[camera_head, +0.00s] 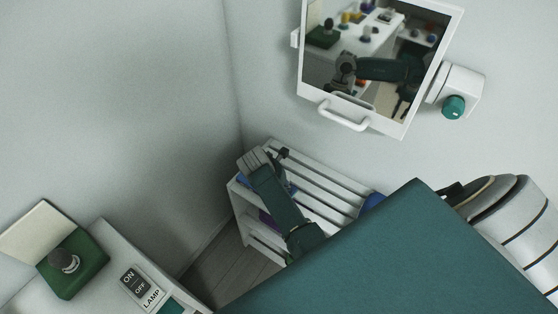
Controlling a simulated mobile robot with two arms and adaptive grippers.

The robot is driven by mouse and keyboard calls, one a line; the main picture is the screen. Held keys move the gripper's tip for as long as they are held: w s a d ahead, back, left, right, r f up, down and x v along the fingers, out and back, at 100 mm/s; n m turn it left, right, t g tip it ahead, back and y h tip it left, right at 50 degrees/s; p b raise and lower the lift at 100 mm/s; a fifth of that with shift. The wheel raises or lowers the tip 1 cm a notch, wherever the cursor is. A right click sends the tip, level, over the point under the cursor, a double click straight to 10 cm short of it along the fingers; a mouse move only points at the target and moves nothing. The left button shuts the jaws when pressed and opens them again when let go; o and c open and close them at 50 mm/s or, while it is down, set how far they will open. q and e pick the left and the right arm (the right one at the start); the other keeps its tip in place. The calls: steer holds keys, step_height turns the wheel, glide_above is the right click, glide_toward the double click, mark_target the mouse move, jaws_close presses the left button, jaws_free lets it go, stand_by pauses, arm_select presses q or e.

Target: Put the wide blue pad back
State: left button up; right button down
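One of my arms, probably the left, reaches over a white slatted rack (325,182) in the corner. Its gripper (281,151) is by the rack's back left end, small and dark, and its opening is not clear. A blue edge (243,181) shows at the rack's left end, under the arm. Another blue piece (372,202) shows at the rack's right end, partly hidden by a large dark teal surface in front. I cannot tell which, if either, is the wide blue pad. My other gripper is not seen.
A mirror cabinet (402,122) with a handle hangs above the rack, beside a white box with a teal knob (453,107). A white counter (106,243) at left holds a green box (84,278) and a lamp switch plate (142,288).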

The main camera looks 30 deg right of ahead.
steer(key=shift+f, duration=0.35)
step_height(320, 180, down, 3)
steer(key=shift+f, duration=0.4)
steer(key=c, duration=1.3)
jaws_free()
arm_select(q)
steer(key=shift+s+f, duration=0.2)
arm_select(e)
steer(key=shift+r, duration=0.35)
arm_select(q)
steer(key=shift+w+r, duration=0.1)
steer(key=shift+r, duration=0.3)
arm_select(e)
steer(key=v, duration=1.1)
steer(key=shift+a+r, duration=0.2)
steer(key=shift+r, duration=0.1)
